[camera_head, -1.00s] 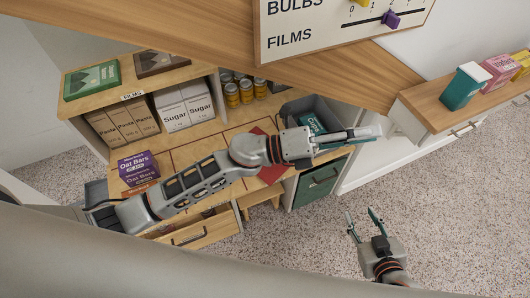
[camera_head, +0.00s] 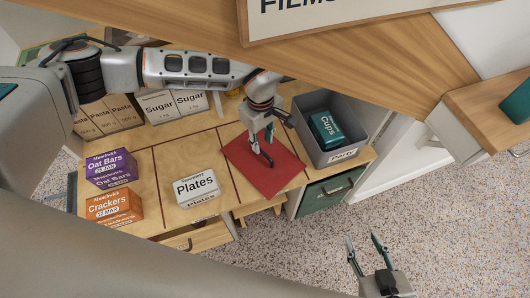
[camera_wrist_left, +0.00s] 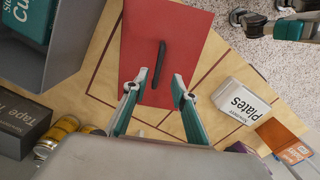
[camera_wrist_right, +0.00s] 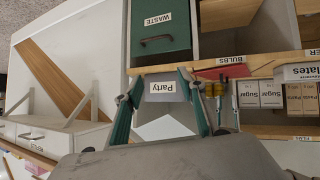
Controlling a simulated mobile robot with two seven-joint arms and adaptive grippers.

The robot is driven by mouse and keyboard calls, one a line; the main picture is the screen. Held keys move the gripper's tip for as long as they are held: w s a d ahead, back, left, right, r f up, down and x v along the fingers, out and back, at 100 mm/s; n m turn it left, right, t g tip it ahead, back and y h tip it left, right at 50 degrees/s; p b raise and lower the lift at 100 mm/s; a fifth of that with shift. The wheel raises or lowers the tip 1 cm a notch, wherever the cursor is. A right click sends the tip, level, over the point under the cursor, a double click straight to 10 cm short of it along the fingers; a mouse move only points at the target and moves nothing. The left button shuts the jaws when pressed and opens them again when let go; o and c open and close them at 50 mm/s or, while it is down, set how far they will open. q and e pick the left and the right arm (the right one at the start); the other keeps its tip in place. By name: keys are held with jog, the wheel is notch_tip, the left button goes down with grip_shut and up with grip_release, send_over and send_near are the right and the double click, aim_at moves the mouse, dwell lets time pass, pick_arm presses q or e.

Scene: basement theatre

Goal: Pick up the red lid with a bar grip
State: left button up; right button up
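The red lid (camera_head: 285,172) is a flat red panel lying on the wooden counter, left of the grey Party bin. Its dark bar grip (camera_wrist_left: 159,58) stands near its middle in the left wrist view, where the lid (camera_wrist_left: 188,28) also shows. My left gripper (camera_head: 262,138) is over the lid, pointing down at it. In the left wrist view its open fingers (camera_wrist_left: 158,82) lie to either side of the bar's near end; I cannot tell the remaining height. My right gripper (camera_head: 364,240) is open and empty, over the speckled floor at lower right.
The grey Party bin (camera_head: 349,112) holds a teal Cups box (camera_head: 325,130). A Plates box (camera_head: 197,187), Oat Bars (camera_head: 110,168) and Crackers (camera_head: 114,206) stand left of the lid. Sugar boxes (camera_head: 157,107) stand behind. A wooden beam (camera_head: 330,62) crosses above the counter.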

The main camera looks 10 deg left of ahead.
aim_at(262, 151)
pick_arm(q)
jog(key=shift+w+a+f, duration=0.15)
jog(key=shift+a+f, duration=0.15)
jog(key=shift+f, duration=0.1)
jog(key=f, duration=0.2)
jog(key=f+b, duration=0.1)
jog(key=f, duration=0.1)
jog(key=f+b, duration=0.1)
jog(key=f, duration=0.2)
jog(key=shift+d+f, duration=0.1)
jog(key=shift+d, duration=0.15)
jog(key=shift+w+r, duration=0.1)
jog(key=shift+r, duration=0.1)
grip_shut()
